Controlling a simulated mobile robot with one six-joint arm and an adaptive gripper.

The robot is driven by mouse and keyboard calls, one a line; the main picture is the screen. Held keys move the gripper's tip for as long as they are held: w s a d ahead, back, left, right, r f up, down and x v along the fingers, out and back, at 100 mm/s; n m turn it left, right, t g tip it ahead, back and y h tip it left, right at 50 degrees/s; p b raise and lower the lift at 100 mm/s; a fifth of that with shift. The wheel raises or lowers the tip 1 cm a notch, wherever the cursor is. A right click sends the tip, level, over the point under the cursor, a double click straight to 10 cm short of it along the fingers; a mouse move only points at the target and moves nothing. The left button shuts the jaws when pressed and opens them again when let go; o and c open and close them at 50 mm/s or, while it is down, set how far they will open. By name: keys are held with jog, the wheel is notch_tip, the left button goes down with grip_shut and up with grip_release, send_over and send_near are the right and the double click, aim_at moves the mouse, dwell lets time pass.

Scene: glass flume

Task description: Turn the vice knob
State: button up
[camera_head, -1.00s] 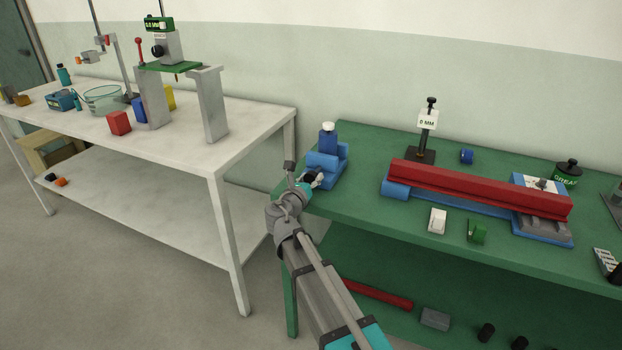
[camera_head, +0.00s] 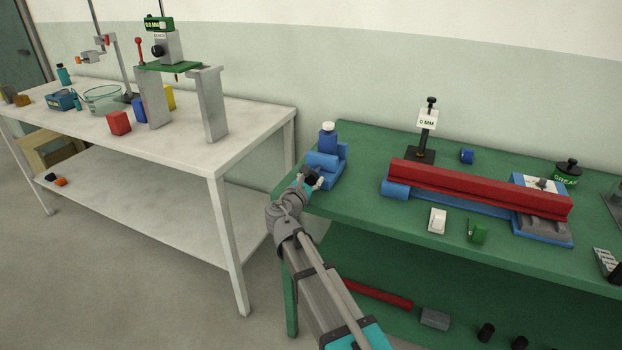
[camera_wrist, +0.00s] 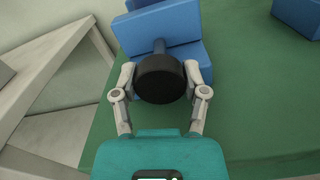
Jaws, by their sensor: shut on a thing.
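The vice is blue (camera_head: 328,167) and stands at the left end of the green bench, with a white-capped blue bottle (camera_head: 328,139) at its back. Its knob (camera_wrist: 160,79) is a black round disc on a short blue shaft facing my wrist camera. My gripper (camera_wrist: 160,82) is shut on the knob, one finger on each side of its rim. In the head view my gripper (camera_head: 311,179) is at the front of the vice and partly hides the knob.
The green bench (camera_head: 350,210) carries a long red bar (camera_head: 480,187) on a blue base, a white block (camera_head: 437,221) and a green block (camera_head: 477,230) to the right. A white table (camera_head: 190,150) stands close on the left, with a gap between them.

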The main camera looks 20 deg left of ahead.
jog(key=shift+w+m, duration=0.1)
jog(key=shift+m, duration=0.8)
jog(key=o, duration=1.1)
jog(key=shift+o, duration=0.2)
jog(key=s, duration=1.2)
jog(key=shift+a, duration=0.45)
